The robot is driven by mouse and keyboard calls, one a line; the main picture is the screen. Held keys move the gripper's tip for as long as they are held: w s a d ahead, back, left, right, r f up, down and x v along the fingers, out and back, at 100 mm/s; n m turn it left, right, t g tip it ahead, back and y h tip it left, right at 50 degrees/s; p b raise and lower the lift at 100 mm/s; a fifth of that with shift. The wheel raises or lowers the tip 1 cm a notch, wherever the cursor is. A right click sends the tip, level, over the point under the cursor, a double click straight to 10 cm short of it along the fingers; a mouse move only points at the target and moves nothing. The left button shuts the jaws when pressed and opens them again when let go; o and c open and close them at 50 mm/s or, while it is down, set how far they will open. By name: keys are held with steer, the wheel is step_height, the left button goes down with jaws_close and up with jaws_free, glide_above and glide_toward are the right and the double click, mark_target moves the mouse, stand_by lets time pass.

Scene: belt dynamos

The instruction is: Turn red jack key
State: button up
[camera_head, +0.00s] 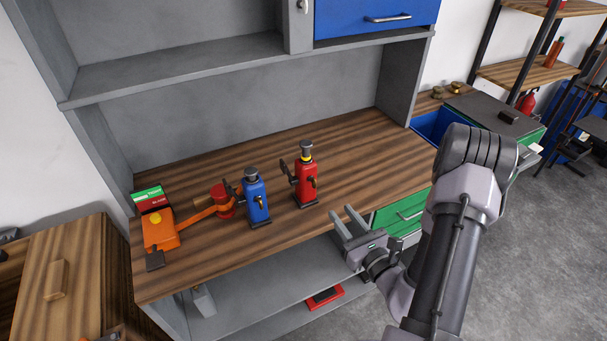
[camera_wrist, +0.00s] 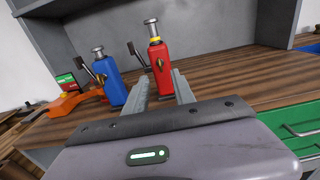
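The red jack (camera_head: 305,180) stands upright on the wooden workbench, with a yellow collar and grey cap on top. Its small dark key (camera_head: 313,182) is on its front face; the key also shows in the wrist view (camera_wrist: 160,63). A dark lever sticks out at its left. My gripper (camera_head: 341,221) is in front and to the right of the red jack, off the bench's front edge. Its two fingers (camera_wrist: 166,88) are apart with nothing between them, and they point toward the red jack. The fingers do not touch it.
A blue jack (camera_head: 255,198) stands just left of the red one. An orange tool (camera_head: 162,230) with a red part and a green-and-red box (camera_head: 149,198) lie farther left. The bench top (camera_head: 370,150) is clear to the right. A shelf (camera_head: 180,75) overhangs the back.

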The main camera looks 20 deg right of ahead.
mark_target(316, 182)
steer(key=w, duration=1.4)
steer(key=shift+a, duration=0.35)
steer(key=shift+c, duration=0.4)
jaws_close()
